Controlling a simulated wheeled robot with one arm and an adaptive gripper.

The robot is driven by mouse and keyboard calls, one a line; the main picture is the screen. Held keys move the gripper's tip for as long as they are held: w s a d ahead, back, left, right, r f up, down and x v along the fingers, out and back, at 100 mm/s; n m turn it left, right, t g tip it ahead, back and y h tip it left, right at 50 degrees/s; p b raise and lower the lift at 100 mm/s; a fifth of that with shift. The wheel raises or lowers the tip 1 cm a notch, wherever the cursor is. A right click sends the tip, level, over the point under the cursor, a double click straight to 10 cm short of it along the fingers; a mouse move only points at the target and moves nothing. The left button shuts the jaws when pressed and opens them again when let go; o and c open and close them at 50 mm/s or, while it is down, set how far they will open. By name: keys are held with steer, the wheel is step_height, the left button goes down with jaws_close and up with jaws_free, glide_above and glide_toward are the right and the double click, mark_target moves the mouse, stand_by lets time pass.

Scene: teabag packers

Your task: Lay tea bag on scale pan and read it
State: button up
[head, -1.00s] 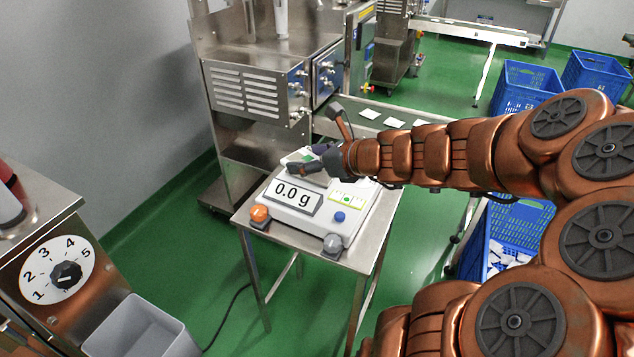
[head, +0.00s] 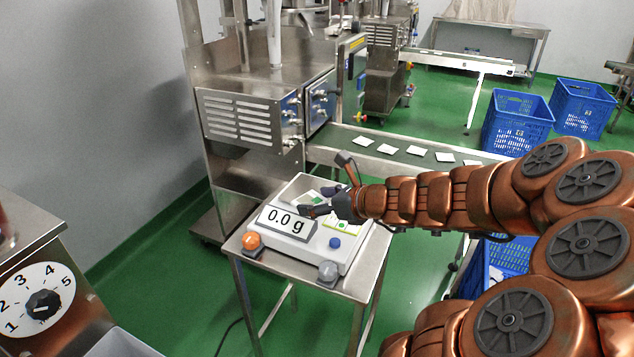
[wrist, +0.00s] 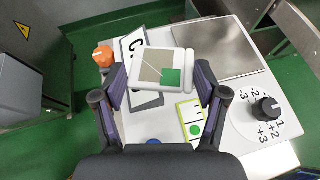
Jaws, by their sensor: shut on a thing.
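My gripper (wrist: 160,84) is shut on a tea bag (wrist: 149,66), a pale bag with a green square, held by its two sides. In the head view my gripper (head: 318,203) and the tea bag (head: 308,197) are just behind the scale's display (head: 286,222), which reads 0.0 g. The white scale (head: 310,252) stands on a small steel table. Its square steel pan (wrist: 225,52) lies to the right of the tea bag in the wrist view and looks empty. In that view the bag covers part of the display. The height of the bag above the scale is unclear.
A steel machine (head: 255,110) stands behind. A conveyor (head: 340,134) carries several tea bags. Blue crates (head: 517,122) stand at the right.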

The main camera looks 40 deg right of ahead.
steer(key=w+d, duration=0.2)
steer(key=w, duration=0.1)
steer(key=w+d+f, duration=0.1)
steer(key=w+d, duration=0.1)
steer(key=w, duration=0.1)
steer(key=w+d, duration=0.2)
steer(key=w, duration=0.1)
steer(key=shift+d+f, duration=0.1)
steer(key=shift+f, duration=0.1)
steer(key=shift+w+d, duration=0.35)
steer(key=shift+w, duration=0.1)
step_height(320, 180, down, 4)
steer(key=shift+r+b, duration=0.2)
steer(key=shift+b, duration=0.65)
steer(key=o, duration=0.7)
steer(key=shift+c, duration=0.2)
